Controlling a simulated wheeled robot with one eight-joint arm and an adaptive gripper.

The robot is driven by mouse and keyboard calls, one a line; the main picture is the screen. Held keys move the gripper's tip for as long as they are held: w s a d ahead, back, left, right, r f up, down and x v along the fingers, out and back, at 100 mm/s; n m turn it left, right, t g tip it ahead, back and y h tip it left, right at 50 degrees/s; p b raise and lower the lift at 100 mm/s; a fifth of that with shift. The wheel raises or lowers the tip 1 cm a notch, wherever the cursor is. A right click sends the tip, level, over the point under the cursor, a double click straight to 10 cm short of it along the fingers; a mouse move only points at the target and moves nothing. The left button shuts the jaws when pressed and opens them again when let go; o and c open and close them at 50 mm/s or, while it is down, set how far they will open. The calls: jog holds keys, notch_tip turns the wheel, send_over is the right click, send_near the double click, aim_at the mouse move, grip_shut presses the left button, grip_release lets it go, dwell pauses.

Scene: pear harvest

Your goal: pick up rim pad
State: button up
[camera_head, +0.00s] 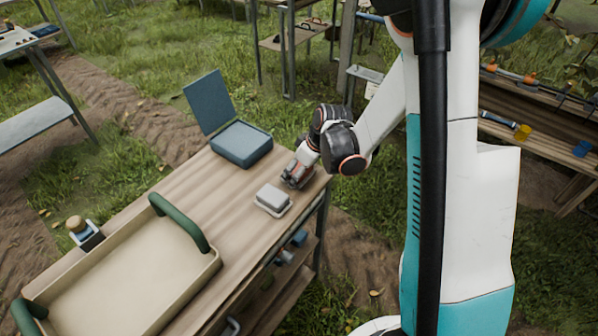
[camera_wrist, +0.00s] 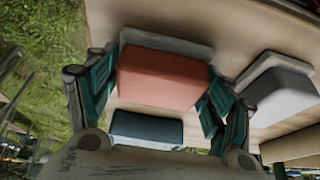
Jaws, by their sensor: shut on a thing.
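A salmon-red pad (camera_wrist: 160,78) with a grey base or holder along its far edge fills the space between the fingers in the wrist view. My gripper (camera_wrist: 163,88) is shut on this red pad, with a green-dark finger on each side of it. In the head view my gripper (camera_head: 297,172) is low over the right end of the wooden table, and the pad is mostly hidden there. A grey pad (camera_head: 272,197) in a pale tray lies just in front of the gripper; it also shows at the right of the wrist view (camera_wrist: 275,92). I cannot tell whether the red pad is clear of the table.
A blue case (camera_head: 242,145) with its lid raised stands behind the gripper on the table (camera_head: 205,195). A beige tray (camera_head: 130,285) with green handles takes up the near left. A cream-topped stamp-like tool (camera_head: 80,232) is beside it. Bare tabletop lies between tray and case.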

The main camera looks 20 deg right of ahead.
aim_at(299, 167)
jog(key=shift+r, duration=0.1)
notch_tip(299, 167, up, 20)
jog(key=p, duration=0.6)
